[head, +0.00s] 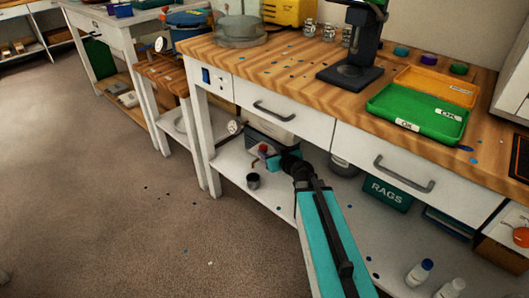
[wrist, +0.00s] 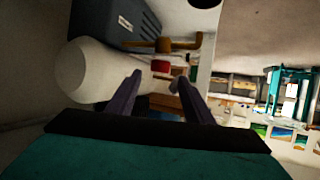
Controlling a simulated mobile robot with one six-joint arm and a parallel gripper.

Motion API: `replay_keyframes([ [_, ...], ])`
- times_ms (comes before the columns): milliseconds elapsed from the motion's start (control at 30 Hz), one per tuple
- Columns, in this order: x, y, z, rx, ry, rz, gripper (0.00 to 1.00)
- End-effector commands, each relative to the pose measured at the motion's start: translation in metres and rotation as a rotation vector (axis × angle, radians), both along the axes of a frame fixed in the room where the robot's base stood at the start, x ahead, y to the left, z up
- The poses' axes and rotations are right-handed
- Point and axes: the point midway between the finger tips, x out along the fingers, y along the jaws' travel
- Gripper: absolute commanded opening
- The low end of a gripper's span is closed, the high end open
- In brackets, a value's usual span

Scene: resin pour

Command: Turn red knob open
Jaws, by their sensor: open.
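The red knob (wrist: 160,67) shows in the wrist view just beyond and between my fingertips, beside a brass-coloured pipe fitting (wrist: 165,45). The knob also shows small in the head view (head: 263,148), under the bench. A pale rounded body (wrist: 85,72) and a dark ribbed housing (wrist: 117,22) lie beside it in the wrist view. My gripper (wrist: 157,78) is open, with its two dark fingers apart and nothing held. In the head view my gripper (head: 289,160) is at the fitting, low under the drawers. I cannot tell whether a finger touches the knob.
The workbench (head: 290,60) with its drawers is above my arm. The floor at left is mostly clear.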

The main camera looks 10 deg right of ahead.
Motion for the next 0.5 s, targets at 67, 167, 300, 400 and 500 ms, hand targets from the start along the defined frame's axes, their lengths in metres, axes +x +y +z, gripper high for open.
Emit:
replay_keyframes([
  [67,0.009,0.002,-0.003,0.000,0.001,0.001,0.47],
  [167,0.017,0.004,-0.006,0.000,0.001,0.001,0.47],
  [300,0.028,0.006,-0.012,0.001,0.001,0.001,0.47],
  [400,0.035,0.008,-0.015,0.001,0.001,0.001,0.47],
  [500,0.041,0.009,-0.017,0.001,0.001,0.001,0.47],
])
